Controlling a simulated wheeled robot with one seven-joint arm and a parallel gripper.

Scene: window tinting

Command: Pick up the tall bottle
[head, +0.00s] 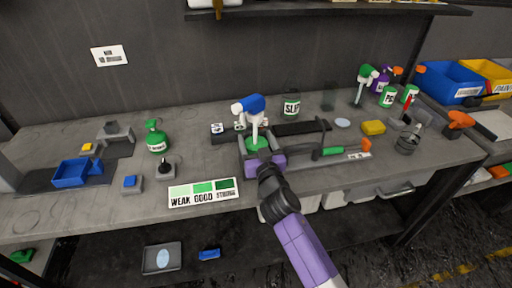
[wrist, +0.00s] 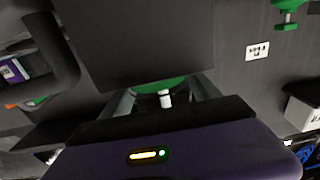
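A tall spray bottle with a blue and white trigger head (head: 252,106) and a green lower part (head: 257,143) stands upright near the middle of the bench. My gripper (head: 257,150) reaches it from the front, with its grey fingers on either side of the green part. In the wrist view, green and a white tip (wrist: 165,99) show between the spread fingers of my gripper (wrist: 163,92). A large dark block hides what lies beyond. Whether the fingers press on the bottle cannot be told.
A green bottle (head: 157,138) and a WEAK/GOOD/STRONG card (head: 203,192) are to the left. A green-handled tool (head: 333,151) lies close on the right. A SLIP container (head: 291,107) stands behind. A shelf (head: 330,11) overhangs the back.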

